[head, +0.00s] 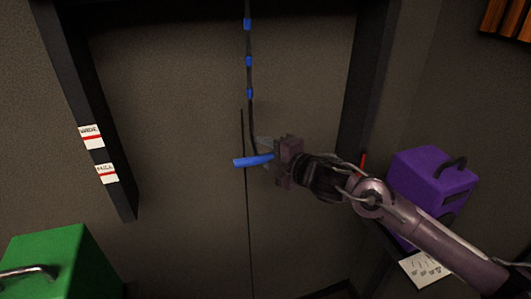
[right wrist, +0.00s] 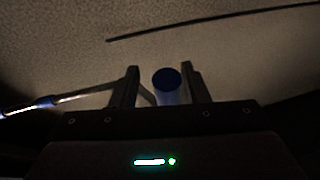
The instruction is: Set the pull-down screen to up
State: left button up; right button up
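A blue bar-shaped handle (head: 250,161) hangs at the lower end of a dark cord with blue bands (head: 249,62). The cord runs down from the top of the head view in front of a plain brown-grey surface (head: 180,120); I cannot tell whether that is the screen. My right gripper (head: 266,154) is at the right end of the handle. In the right wrist view, the round blue end of the handle (right wrist: 167,80) lies between the two fingers, with a gap at the left finger. My right gripper (right wrist: 160,88) looks open around it. My left gripper is not in view.
Dark posts stand at left (head: 85,110) and right (head: 366,80). Two white labels with red stripes (head: 92,137) are on the left post. A green box (head: 60,262) stands lower left, a purple box (head: 425,180) at right beside my arm. A white card (head: 425,270) lies below.

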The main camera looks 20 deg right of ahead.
jog(key=shift+s+f, duration=0.1)
jog(key=shift+f, duration=0.05)
jog(key=shift+s+d+b, duration=0.25)
jog(key=shift+b, duration=0.05)
jog(key=b+v, duration=0.2)
jog(key=v, duration=0.5)
jog(key=shift+r+b, duration=0.2)
jog(key=shift+b, duration=0.15)
jog(key=shift+a, duration=0.1)
jog(key=shift+f, duration=0.1)
